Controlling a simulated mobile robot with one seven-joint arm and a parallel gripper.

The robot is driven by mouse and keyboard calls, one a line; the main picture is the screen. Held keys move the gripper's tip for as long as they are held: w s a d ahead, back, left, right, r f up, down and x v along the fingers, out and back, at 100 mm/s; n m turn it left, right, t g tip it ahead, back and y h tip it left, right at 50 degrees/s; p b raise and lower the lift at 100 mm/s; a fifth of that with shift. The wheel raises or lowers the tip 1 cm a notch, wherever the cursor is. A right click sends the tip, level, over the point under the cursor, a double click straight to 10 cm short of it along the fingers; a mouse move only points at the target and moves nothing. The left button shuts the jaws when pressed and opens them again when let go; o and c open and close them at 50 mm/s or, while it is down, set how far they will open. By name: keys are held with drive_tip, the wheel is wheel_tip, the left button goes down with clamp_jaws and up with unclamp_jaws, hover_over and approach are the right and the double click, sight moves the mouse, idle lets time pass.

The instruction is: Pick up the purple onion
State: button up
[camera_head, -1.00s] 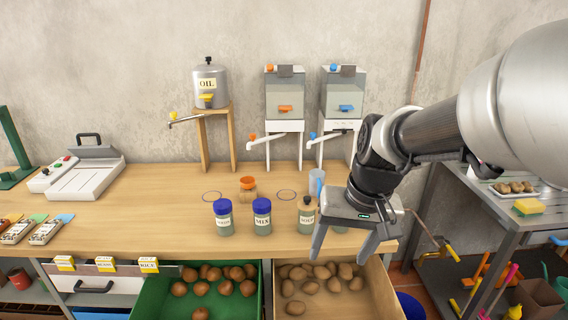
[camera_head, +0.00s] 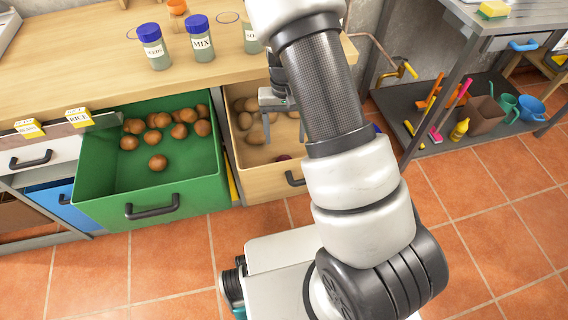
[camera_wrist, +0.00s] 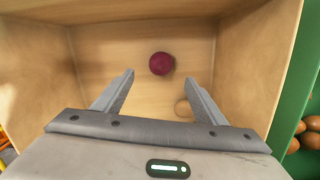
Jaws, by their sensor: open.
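The purple onion (camera_wrist: 161,63) is round and dark purple-red, and lies on the floor of the open wooden drawer (camera_wrist: 250,60). In the head view only a small purple patch (camera_head: 284,157) shows near the drawer's front wall. My gripper (camera_wrist: 159,79) is open and empty, pointing down into the drawer. In the wrist view the onion appears just past the fingertips, between their lines, and neither finger visibly touches it. In the head view my arm hides much of the gripper (camera_head: 282,138) and part of the drawer.
The green drawer (camera_head: 205,185) of brown onions or potatoes stands open alongside. Jars (camera_head: 203,40) stand on the worktop above. The tiled floor in front is clear.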

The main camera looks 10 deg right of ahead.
sight(284, 156)
drive_tip(key=f+b, duration=0.1)
drive_tip(key=f, duration=0.2)
drive_tip(key=f+b, duration=0.1)
drive_tip(key=f, duration=0.3)
drive_tip(key=s+f+b, duration=0.1)
drive_tip(key=f, duration=0.3)
drive_tip(key=shift+a, duration=0.25)
drive_tip(key=shift+r, duration=0.1)
drive_tip(key=c, duration=1.1)
